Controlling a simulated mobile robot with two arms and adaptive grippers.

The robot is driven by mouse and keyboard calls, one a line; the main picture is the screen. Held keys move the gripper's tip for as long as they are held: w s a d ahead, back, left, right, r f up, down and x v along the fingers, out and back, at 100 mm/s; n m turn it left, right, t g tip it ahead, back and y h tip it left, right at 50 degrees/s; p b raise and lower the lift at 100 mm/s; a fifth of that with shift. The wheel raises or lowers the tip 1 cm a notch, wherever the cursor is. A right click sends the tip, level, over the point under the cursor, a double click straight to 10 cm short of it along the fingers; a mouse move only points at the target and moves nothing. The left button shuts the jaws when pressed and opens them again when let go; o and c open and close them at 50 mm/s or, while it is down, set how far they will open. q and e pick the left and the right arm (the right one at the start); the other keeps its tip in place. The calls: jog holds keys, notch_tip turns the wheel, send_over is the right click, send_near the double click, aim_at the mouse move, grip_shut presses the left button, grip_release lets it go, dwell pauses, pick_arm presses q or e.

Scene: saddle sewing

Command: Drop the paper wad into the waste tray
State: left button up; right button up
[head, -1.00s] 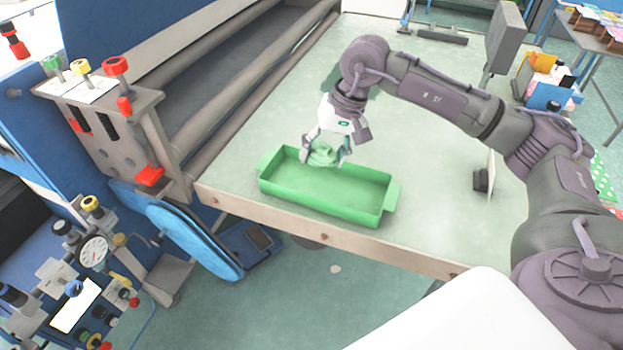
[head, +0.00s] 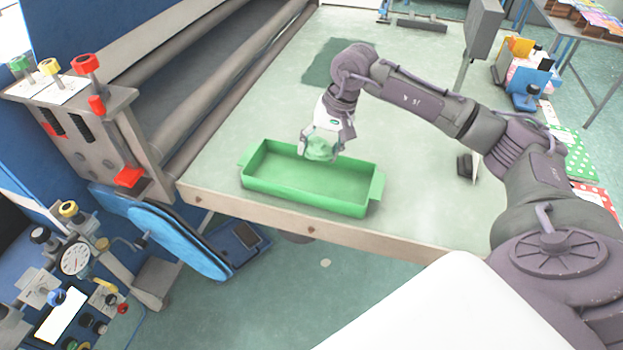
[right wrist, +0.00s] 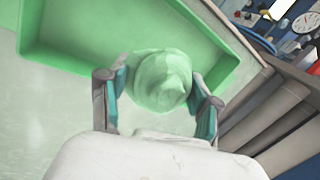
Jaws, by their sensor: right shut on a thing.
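The paper wad (head: 320,149) is a crumpled pale green lump. My right gripper (head: 319,153) is shut on it and holds it at the far long side of the waste tray. The wad also shows between the two fingers in the right wrist view (right wrist: 160,82). The waste tray (head: 300,190) is a green, open rectangular box with end handles, near the table's front edge. Its visible floor looks empty. In the right wrist view, the tray (right wrist: 90,35) lies beyond and below the wad. I cannot tell the exact height of the wad above the rim. My left gripper is not in view.
The pale green table (head: 420,215) has free room right of the tray. A machine with rollers (head: 235,90) and red and yellow knobs borders the left. A small dark object with an upright plate (head: 466,166) stands at right. A dark green mat (head: 325,62) lies behind the arm.

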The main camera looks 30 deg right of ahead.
jog(key=o, duration=1)
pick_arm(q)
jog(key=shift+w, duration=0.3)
pick_arm(e)
jog(key=shift+o, duration=0.5)
jog(key=v, duration=1.2)
jog(key=shift+w, duration=0.1)
